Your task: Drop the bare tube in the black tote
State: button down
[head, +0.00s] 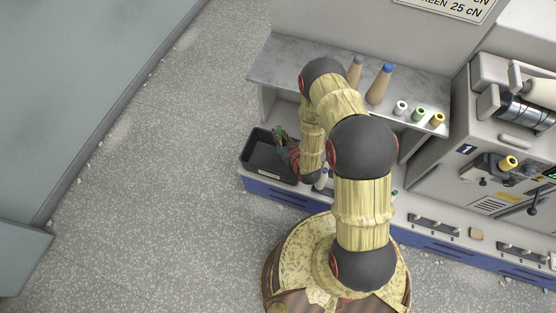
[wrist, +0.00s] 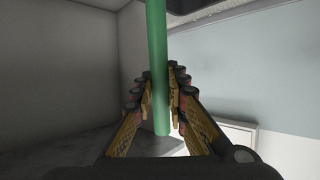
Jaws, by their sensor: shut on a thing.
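The bare tube is a plain green cylinder with no thread showing on it. In the wrist view the tube (wrist: 157,60) runs from the top edge down between the fingers of my gripper (wrist: 160,88), which is shut on it. In the head view my gripper (head: 286,150) is at the right part of the black tote (head: 262,166), apparently over it. Only a small green bit of the tube shows there, and its height above the tote cannot be told. The tote looks empty where I can see into it.
A machine (head: 500,165) stands at the right. My arm hides part of the bench. The floor (head: 170,170) at left is clear.

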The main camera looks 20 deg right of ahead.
jog(key=shift+f+b, duration=1.05)
jog(key=shift+f, duration=0.95)
jog(key=c, duration=1.7)
grip_release()
jog(key=v, duration=1.2)
